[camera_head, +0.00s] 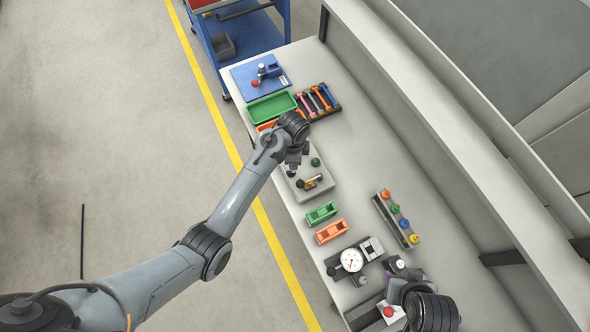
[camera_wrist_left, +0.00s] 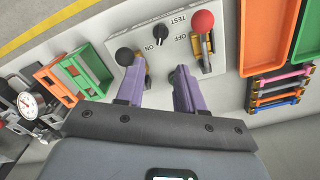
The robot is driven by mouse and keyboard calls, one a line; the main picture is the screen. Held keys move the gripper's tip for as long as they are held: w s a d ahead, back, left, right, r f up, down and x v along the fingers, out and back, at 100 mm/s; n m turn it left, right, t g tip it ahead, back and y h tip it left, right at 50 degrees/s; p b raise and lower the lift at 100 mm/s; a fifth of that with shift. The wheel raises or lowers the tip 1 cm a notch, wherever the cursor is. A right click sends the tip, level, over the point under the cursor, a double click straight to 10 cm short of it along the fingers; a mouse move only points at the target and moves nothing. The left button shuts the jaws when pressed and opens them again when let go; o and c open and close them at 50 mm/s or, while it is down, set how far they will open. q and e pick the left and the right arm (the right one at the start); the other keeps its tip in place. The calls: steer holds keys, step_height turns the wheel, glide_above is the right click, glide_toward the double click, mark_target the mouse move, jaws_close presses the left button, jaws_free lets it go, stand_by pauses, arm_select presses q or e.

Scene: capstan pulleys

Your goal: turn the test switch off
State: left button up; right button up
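The test switch (camera_wrist_left: 160,34) is a small black rotary knob on a light grey panel (camera_wrist_left: 228,34), beside the printed words TEST, ON and OFF. Its exact pointing direction is too small to tell. The panel also shows in the head view (camera_head: 324,178), partly under my left gripper (camera_head: 293,166). In the left wrist view, my left gripper (camera_wrist_left: 158,74) has its two purple fingers apart with nothing between them. The knob lies just beyond the fingertips, between their lines. My right gripper (camera_head: 396,285) is at the lower right bench end; its fingers are not clear.
A black-ball lever (camera_wrist_left: 124,56) and a red-ball lever (camera_wrist_left: 203,22) flank the switch, close to the fingers. Trays (camera_head: 271,107) lie at the far side.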

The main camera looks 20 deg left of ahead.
mark_target(294, 172)
arm_select(q)
step_height(294, 172, down, 10)
steer(key=shift+s+r, duration=0.1)
stand_by(0.4)
jaws_close()
